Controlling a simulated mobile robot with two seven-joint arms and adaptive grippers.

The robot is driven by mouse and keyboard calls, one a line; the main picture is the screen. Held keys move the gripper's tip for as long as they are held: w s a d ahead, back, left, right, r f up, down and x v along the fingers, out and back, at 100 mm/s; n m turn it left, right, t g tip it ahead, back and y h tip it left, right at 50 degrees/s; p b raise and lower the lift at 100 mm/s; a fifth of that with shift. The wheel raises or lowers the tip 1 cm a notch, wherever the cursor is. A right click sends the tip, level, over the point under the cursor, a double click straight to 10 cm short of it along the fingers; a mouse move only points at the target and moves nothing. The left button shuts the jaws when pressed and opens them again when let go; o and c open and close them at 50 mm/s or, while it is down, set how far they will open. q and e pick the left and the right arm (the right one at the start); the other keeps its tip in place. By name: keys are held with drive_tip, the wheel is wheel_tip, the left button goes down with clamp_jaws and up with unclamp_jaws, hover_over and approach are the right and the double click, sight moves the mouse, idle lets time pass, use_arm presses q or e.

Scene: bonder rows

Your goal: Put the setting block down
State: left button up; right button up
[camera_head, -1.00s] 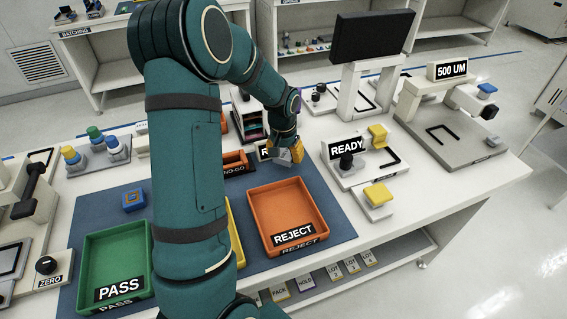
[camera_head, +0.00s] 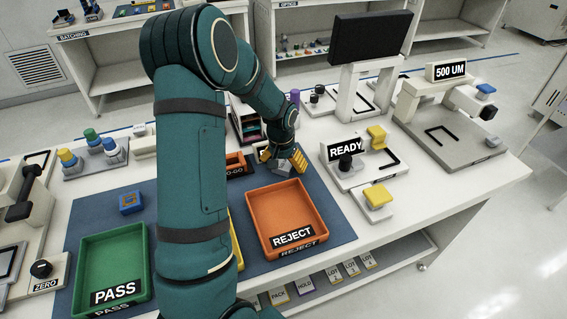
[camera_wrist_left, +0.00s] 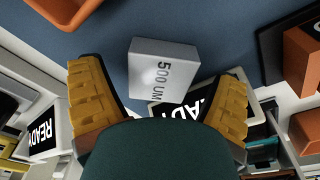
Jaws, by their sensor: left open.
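The setting block is a small light-grey block marked 500 UM (camera_wrist_left: 163,70). In the left wrist view it lies between the two spread yellow fingers of my left gripper (camera_wrist_left: 160,100), with a gap on both sides. In the head view the gripper (camera_head: 284,160) is low over the blue mat (camera_head: 340,220), behind the orange REJECT tray, and the grey block (camera_head: 281,168) shows beneath the fingers. The block appears to rest on the mat. My left gripper is open. My right gripper is not in view.
The orange REJECT tray (camera_head: 252,223) is just in front. The green PASS tray (camera_head: 80,262) and a blue block (camera_head: 131,203) are at left. A READY fixture (camera_head: 357,172) and yellow-topped blocks stand at right. A larger gauge marked 500 UM (camera_head: 445,140) is farther right.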

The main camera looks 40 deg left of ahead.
sight(281, 166)
use_arm(q)
wheel_tip(281, 166, up, 12)
drive_tip(key=s+p, duration=0.1)
drive_tip(key=p, duration=0.1)
drive_tip(key=shift+s+d+p, duration=0.15)
drive_tip(key=shift+d+p, duration=0.1)
drive_tip(key=shift+p, duration=0.05)
idle(0.6)
